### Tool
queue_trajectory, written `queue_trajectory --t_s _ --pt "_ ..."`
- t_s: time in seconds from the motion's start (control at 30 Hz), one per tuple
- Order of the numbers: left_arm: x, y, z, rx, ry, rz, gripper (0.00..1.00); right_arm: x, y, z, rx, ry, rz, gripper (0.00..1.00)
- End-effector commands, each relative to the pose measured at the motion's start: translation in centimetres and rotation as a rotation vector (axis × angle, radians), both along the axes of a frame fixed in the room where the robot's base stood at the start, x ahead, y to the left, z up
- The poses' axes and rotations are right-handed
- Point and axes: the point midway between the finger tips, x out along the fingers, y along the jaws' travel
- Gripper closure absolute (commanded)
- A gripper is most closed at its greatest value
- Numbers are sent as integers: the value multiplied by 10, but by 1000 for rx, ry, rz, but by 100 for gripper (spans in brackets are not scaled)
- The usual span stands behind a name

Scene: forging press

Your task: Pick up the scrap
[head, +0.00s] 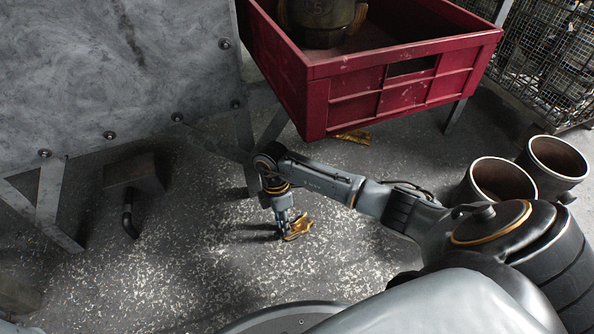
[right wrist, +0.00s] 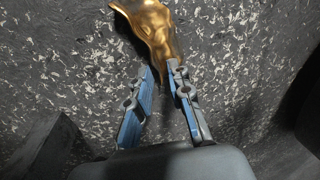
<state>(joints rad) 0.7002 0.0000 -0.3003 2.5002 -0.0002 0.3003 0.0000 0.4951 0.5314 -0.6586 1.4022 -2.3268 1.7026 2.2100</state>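A crumpled, gold-coloured piece of scrap (head: 300,228) lies on the speckled grey floor. My right gripper (head: 286,222) points down right beside it, at its left side. In the right wrist view, the scrap (right wrist: 152,30) reaches from the top edge down to the fingers, and its narrow lower end lies between the fingertips, close to the right one. The right gripper (right wrist: 161,70) is open, with a gap between its fingers; I cannot tell whether a finger touches the scrap. A second gold piece of scrap (head: 354,136) lies under the red bin. My left gripper is not in view.
A red bin (head: 355,98) on legs stands at the back, holding a dark metal part (head: 322,20). A grey metal panel (head: 120,75) on angled legs is at left. Two cylindrical containers (head: 502,180) (head: 556,160) and a wire cage (head: 545,65) are at right.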

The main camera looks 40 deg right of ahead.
Motion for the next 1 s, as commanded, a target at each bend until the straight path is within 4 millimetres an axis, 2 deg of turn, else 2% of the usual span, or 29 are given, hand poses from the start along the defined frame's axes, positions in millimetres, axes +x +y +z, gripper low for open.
queue_trajectory --t_s 0.03,0.27,0.37,0.4,0.8,1.0 --pt "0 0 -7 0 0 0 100 -1 0 -7 1 0 0 80" --pt "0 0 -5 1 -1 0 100 -1 0 -6 1 0 0 80" --pt "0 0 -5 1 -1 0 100 -1 0 -6 1 0 0 99" --pt "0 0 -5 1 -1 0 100 -1 0 -6 1 0 0 100" --pt "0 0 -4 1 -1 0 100 -1 0 -5 0 -1 0 100" --pt "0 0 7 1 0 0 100 -1 0 6 0 -2 0 100"
